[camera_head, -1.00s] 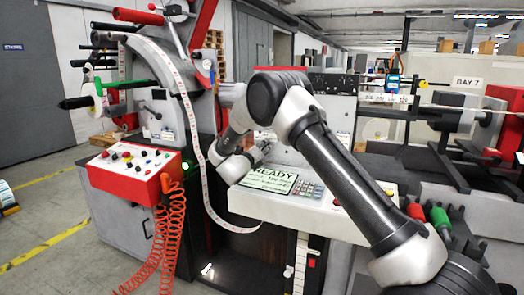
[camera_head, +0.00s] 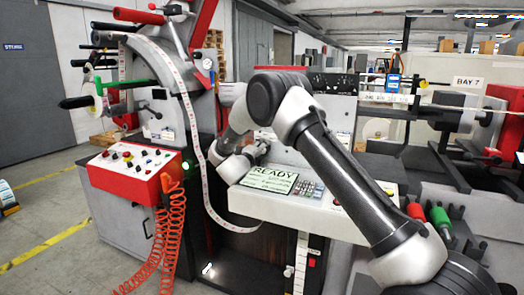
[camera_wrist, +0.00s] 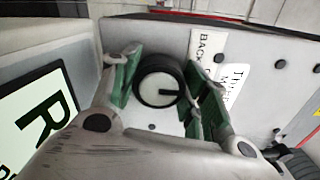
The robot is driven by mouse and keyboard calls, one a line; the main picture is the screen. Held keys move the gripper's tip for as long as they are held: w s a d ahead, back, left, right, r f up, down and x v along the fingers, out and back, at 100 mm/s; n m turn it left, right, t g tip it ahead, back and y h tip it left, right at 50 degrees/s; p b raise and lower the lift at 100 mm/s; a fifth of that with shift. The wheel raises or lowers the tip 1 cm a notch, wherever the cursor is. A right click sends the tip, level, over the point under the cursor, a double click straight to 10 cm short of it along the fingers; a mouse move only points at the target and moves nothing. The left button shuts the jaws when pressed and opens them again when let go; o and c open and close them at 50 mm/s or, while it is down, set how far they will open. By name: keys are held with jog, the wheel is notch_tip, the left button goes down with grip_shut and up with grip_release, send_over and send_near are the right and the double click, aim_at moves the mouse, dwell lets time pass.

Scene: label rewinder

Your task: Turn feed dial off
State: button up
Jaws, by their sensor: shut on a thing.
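The feed dial (camera_wrist: 159,76) is a round knob with a dark rim and a pale face, set on a grey panel in the wrist view. A short dark mark on its face points right. My gripper (camera_wrist: 164,92) is shut on the dial, with green-padded fingers on its left and right sides. In the head view, my gripper (camera_head: 262,148) is at the machine's upright panel, above the READY screen (camera_head: 270,180); the dial is hidden there by my arm. The screen's edge also shows at left in the wrist view (camera_wrist: 35,115).
Labels (camera_wrist: 207,60) are stuck on the panel right of the dial. A keypad (camera_head: 308,188) sits beside the screen. A red control box (camera_head: 135,170) with a coiled hose stands at left. Red and green rollers (camera_head: 438,216) are at lower right.

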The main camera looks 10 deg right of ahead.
dwell(0.5)
jog(key=o, duration=1)
jog(key=v, duration=1.2)
